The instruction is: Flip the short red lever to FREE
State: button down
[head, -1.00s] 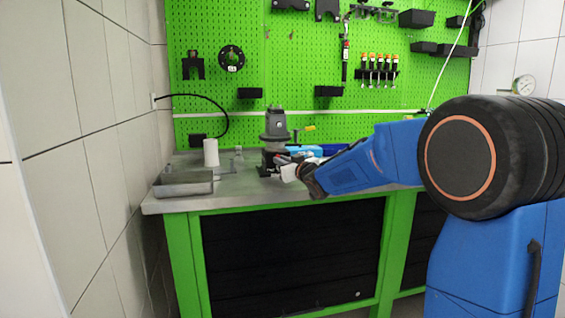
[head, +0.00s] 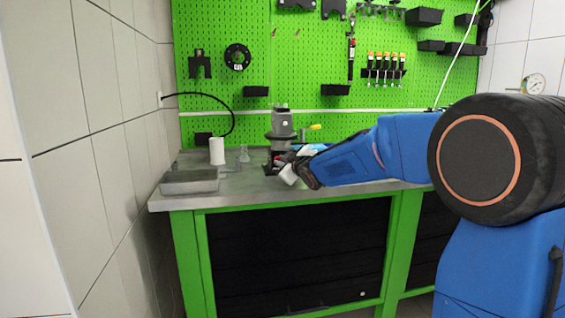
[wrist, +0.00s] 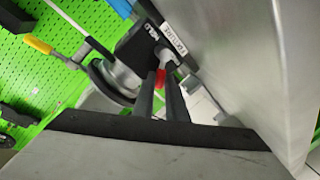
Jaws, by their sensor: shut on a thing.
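The short red lever (wrist: 161,78) shows as a small red piece in the wrist view, next to a black block (wrist: 138,46) with white lettering that reads like HELD. My gripper (wrist: 165,74) has its two dark fingers at the lever, shut on it, and they hide most of it. Which way the lever points is hard to tell. In the head view my gripper (head: 288,172) is low at the front of the grey pump unit (head: 282,125), just above the bench. The lever itself cannot be made out there.
A yellow-handled lever (head: 315,127) sticks out at the pump's right, also in the wrist view (wrist: 38,44). A grey tray (head: 190,187) and white cylinder (head: 217,151) stand left on the bench (head: 240,190). A large grey surface (wrist: 245,70) lies close beside the fingers.

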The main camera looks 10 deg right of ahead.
dwell(0.4)
jog(key=c, duration=1.8)
grip_release()
jog(key=shift+o, duration=0.2)
jog(key=v, duration=1.7)
jog(key=shift+s, duration=0.2)
